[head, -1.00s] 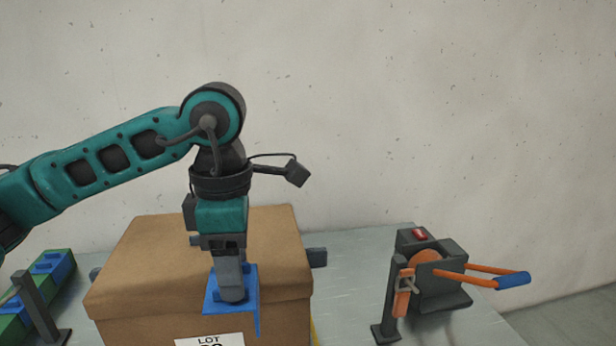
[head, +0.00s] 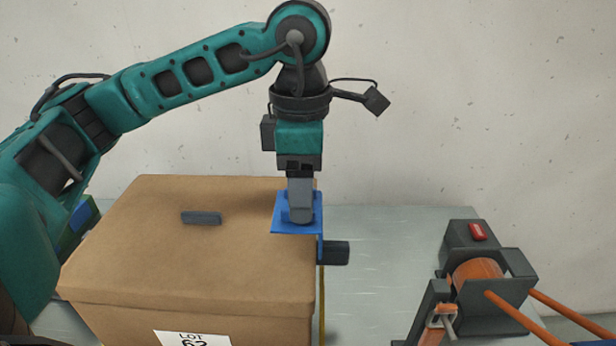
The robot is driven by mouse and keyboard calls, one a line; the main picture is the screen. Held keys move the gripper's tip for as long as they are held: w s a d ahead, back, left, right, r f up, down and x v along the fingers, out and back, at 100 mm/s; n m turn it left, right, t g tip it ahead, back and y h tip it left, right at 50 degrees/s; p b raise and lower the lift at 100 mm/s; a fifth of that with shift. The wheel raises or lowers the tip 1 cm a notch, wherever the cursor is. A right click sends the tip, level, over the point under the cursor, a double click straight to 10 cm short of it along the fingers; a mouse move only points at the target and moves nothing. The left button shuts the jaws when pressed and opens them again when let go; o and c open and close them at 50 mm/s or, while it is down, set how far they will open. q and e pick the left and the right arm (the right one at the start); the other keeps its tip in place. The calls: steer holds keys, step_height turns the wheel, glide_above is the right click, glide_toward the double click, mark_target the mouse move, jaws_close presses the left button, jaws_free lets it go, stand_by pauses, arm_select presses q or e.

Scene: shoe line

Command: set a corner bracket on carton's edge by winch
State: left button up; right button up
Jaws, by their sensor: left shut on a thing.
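My left gripper (head: 301,218) points straight down and is shut on a blue corner bracket (head: 283,224). The bracket's flat flange lies at the top right edge of the brown carton (head: 190,262), toward its back. Its other flange hangs down on the right side of that edge. I cannot tell whether the bracket touches the carton. The dark grey winch (head: 489,296), with an orange drum and a red button, stands on the bench to the right of the carton. My right gripper is not in view.
A dark grey block (head: 201,218) shows on the carton top; another (head: 337,253) shows beside the bracket. A yellow strap (head: 322,305) hangs along the carton's right side. Blue pieces (head: 80,214) show at left, partly behind my arm. Bare bench (head: 380,275) lies between carton and winch.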

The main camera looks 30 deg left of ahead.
arm_select(q)
steer(key=shift+s+f, duration=0.1)
steer(key=shift+f, duration=0.55)
step_height(320, 180, down, 6)
steer(key=b, duration=0.4)
steer(key=shift+f, duration=0.15)
steer(key=shift+f+b, duration=0.5)
steer(key=shift+b, duration=0.25)
steer(key=shift+f+b, duration=0.4)
steer(key=shift+b, duration=0.5)
stand_by(0.4)
stand_by(0.4)
steer(key=o, duration=1.4)
steer(key=shift+c, duration=0.2)
